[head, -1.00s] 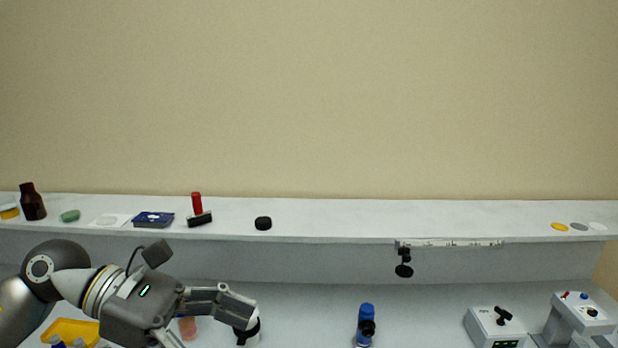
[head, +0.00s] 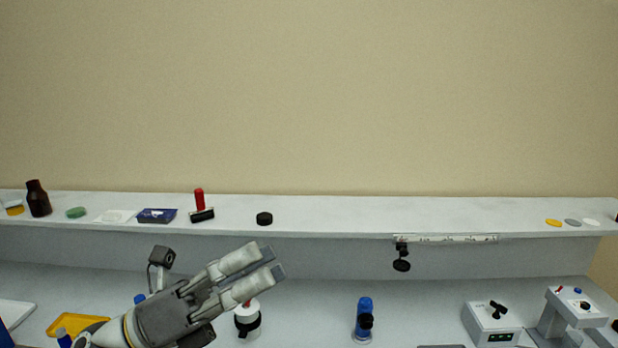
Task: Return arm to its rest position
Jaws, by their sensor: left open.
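My left gripper (head: 267,262) reaches in from the lower left of the head view, its fingers pointing up and to the right. The two fingers are apart with nothing between them. The fingertips are in front of the shelf's lower face, and a white bottle with a black collar (head: 247,319) shows just below them. I cannot tell how far apart they are in depth. My right gripper is not in view.
A long shelf (head: 330,213) runs across the back with a brown bottle (head: 38,199), a red-handled roller (head: 200,203) and a black cap (head: 264,219). Below stand a blue bottle (head: 364,318), a yellow tray (head: 62,328) and a grey control box (head: 490,327).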

